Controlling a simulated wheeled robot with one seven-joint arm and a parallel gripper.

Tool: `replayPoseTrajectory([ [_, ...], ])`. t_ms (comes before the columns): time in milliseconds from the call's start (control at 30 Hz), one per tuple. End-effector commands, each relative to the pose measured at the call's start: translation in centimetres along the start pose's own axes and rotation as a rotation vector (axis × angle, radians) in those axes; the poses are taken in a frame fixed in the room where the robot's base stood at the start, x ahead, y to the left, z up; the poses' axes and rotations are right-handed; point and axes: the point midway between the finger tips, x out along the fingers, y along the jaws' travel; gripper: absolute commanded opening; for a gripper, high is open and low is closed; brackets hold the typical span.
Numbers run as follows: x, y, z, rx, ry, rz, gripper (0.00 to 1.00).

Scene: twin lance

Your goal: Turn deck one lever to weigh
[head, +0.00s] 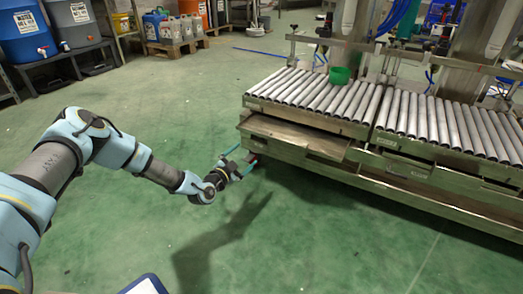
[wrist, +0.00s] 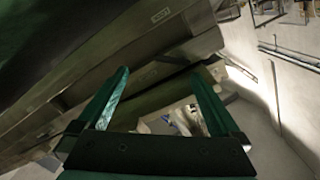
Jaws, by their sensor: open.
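My gripper (head: 242,160) is open and empty, low beside the left front corner of the weighing frame. In the wrist view its two green fingers (wrist: 160,73) point at the frame's dark metal side, spread apart. The left roller deck (head: 320,95) and the right roller deck (head: 450,128) stand side by side on the metal frame (head: 420,190). I cannot tell from any marking which is deck one. No lever can be made out clearly in either view. A small label (wrist: 160,15) shows on the metal above the fingers in the wrist view.
A green cup (head: 340,75) sits at the back of the left deck. A shelf-like panel (head: 295,137) juts out under its front edge. Drums (head: 85,22) and jerrycans (head: 170,28) stand at the back left. The green floor (head: 130,215) is clear around my arm.

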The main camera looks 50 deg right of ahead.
Motion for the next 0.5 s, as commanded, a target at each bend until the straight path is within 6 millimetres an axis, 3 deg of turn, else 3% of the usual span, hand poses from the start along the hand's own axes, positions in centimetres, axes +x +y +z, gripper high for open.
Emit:
replayPoseTrajectory([
  [133, 0.8, -2.4, -0.6, 0.062, 0.041, -0.050, 1.00],
  [267, 1.9, -2.5, -0.8, 0.070, 0.046, -0.052, 1.00],
  [500, 6.2, -2.5, -0.8, 0.067, 0.045, -0.053, 1.00],
])
